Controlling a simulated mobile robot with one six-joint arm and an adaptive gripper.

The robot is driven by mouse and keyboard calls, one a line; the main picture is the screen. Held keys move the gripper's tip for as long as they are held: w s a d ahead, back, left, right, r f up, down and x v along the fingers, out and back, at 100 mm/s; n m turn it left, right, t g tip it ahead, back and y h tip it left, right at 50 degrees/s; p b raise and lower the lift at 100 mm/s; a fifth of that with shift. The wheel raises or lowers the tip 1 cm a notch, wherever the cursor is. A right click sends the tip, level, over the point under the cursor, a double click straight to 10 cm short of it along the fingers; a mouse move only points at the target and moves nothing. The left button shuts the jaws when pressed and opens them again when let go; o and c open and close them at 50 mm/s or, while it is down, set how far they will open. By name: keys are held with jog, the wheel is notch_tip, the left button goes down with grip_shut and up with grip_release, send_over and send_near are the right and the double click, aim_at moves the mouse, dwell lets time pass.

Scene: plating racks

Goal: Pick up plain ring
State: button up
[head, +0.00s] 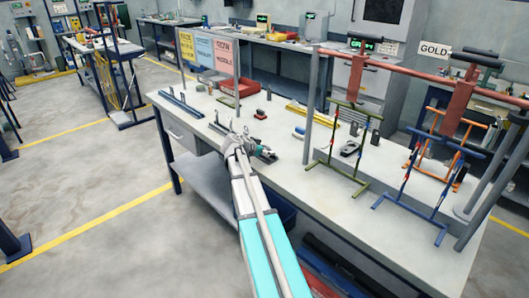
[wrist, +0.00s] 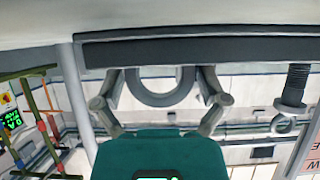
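A plain dark grey ring (wrist: 160,98) shows in the wrist view, partly set in a long dark rail (wrist: 200,50). The view appears upside down, so the ring seems to stand up from the rail. My gripper (wrist: 160,88) is open, with one finger on each side of the ring and a gap to both. I cannot tell whether the ring lies fully between the fingertips in depth. In the head view my gripper (head: 262,152) is low over the grey bench (head: 290,190); the ring cannot be made out there.
A ribbed dark part (wrist: 297,82) is right of the ring in the wrist view. In the head view, a dark slotted rail (head: 180,108) lies at the bench's left. A green rack (head: 340,150), a blue rack (head: 410,195) and an orange rack (head: 436,150) stand to the right.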

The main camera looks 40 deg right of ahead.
jog(key=c, duration=0.7)
jog(key=shift+c, duration=0.2)
jog(key=shift+r, duration=0.1)
notch_tip(320, 180, up, 2)
jog(key=p, duration=0.2)
jog(key=shift+r+p, duration=0.25)
jog(key=shift+p, duration=0.1)
jog(key=s+d+r+p+v, duration=0.1)
jog(key=s+r+p+v, duration=0.1)
jog(key=p+v, duration=0.8)
jog(key=v, duration=0.7)
jog(key=shift+d, duration=0.1)
jog(key=o, duration=0.6)
jog(key=c, duration=0.7)
